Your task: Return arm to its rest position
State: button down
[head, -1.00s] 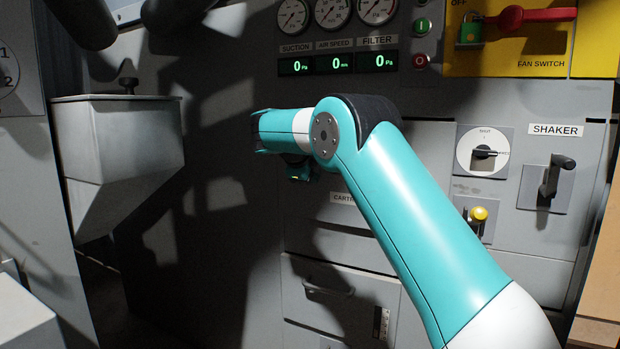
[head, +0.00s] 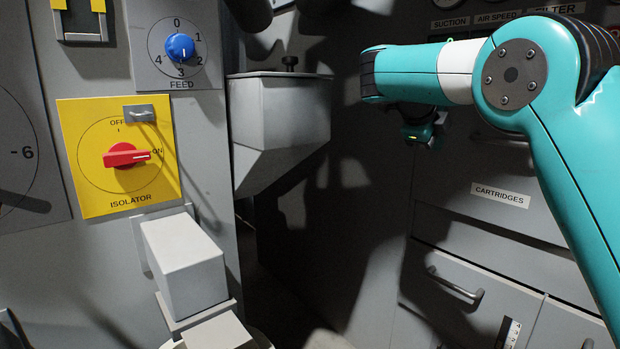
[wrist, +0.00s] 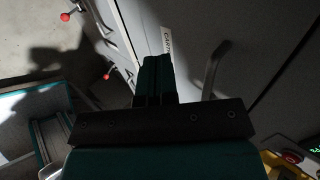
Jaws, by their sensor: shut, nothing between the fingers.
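My arm, teal and white, reaches in from the right of the head view in front of the grey cabinet. Its wrist end is bent at the left, and a small dark and teal part of my gripper (head: 422,132) hangs below it. In the wrist view my gripper (wrist: 154,62) shows as two teal fingers side by side with no gap between them. It is shut and empty. It points towards the cabinet front near a label and a handle (wrist: 215,68), and I see no contact.
A grey hopper (head: 280,115) hangs left of my wrist. A yellow isolator panel (head: 95,185) with a red knob, a blue feed dial (head: 180,47) and a grey box (head: 185,265) are at the left. A drawer handle (head: 455,285) juts out below my arm.

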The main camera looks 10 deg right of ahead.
jog(key=s+a+f+n+y, duration=0.3)
jog(key=s+a+n, duration=0.25)
jog(key=n, duration=0.45)
jog(key=s+a+f+n+y, duration=0.3)
jog(key=s+a+n, duration=0.2)
jog(key=a+n, duration=0.3)
jog(key=s+a+f+n+g+y, duration=0.1)
jog(key=s+a+f+n+y, duration=0.15)
jog(key=s+n, duration=0.5)
jog(key=s+a+f+n+g+y, duration=0.25)
jog(key=s+a+n, duration=0.2)
jog(key=s, duration=0.55)
jog(key=s+a+f+n+g+y, duration=0.1)
jog(key=s+a+f+n, duration=0.2)
jog(key=s+n, duration=0.5)
notch_tip(320, 180, up, 26)
jog(key=s+m+p, duration=0.1)
jog(key=p, duration=2.5)
jog(key=shift+s+a+r+p, duration=0.15)
jog(key=shift+s+a+p, duration=0.05)
jog(key=shift+s+p, duration=0.2)
